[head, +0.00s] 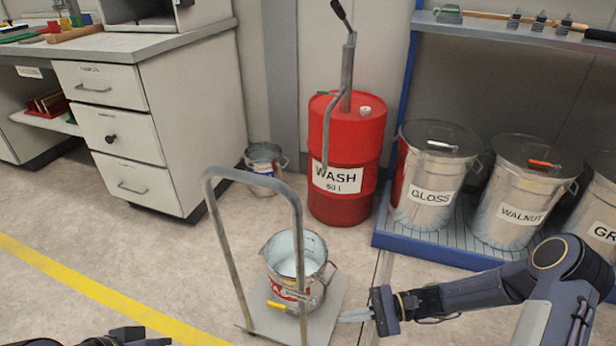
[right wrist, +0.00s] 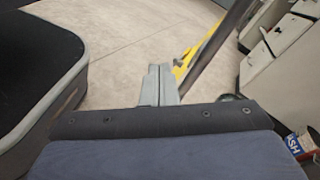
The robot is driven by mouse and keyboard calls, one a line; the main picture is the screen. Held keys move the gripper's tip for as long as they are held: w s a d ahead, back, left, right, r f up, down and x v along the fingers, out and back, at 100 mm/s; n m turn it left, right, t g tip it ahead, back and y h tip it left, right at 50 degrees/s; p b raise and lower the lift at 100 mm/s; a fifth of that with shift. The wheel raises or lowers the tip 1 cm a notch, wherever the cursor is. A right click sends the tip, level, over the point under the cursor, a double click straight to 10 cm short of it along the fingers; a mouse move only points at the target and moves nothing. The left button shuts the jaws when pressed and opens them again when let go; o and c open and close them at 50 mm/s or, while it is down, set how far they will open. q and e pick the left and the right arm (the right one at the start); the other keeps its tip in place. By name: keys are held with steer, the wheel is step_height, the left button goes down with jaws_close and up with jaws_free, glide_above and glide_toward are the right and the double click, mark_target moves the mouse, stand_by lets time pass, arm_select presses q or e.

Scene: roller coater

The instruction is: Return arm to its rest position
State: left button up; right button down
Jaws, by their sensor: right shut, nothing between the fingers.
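My right arm comes in from the right in the head view, bent at the elbow. Its gripper (head: 345,316) points left, just to the right of the trolley. The fingers are shut and empty. In the right wrist view the two grey fingers (right wrist: 160,84) lie together with nothing between them. A dark part of my left arm shows at the bottom left edge of the head view; its fingers cannot be made out.
The trolley (head: 338,290) with a tall handle carries a metal bucket (head: 318,272). A red WASH drum (head: 345,205) stands behind it. GLOSS (head: 430,170) and WALNUT (head: 515,215) cans stand on a blue rack. Drawers (head: 120,135) stand left. Floor at left is clear.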

steer(key=s+d+r+n+t+h, duration=0.4)
steer(key=s+d+r+n+h, duration=0.15)
steer(key=s+r, duration=0.4)
steer(key=s+d+r+n+t+h, duration=0.3)
steer(key=s+d+r+n+h, duration=0.15)
steer(key=s+r+h, duration=0.4)
step_height(320, 180, up, 35)
steer(key=y+p, duration=0.1)
steer(key=p, duration=3.1)
steer(key=shift+d+y+p, duration=0.3)
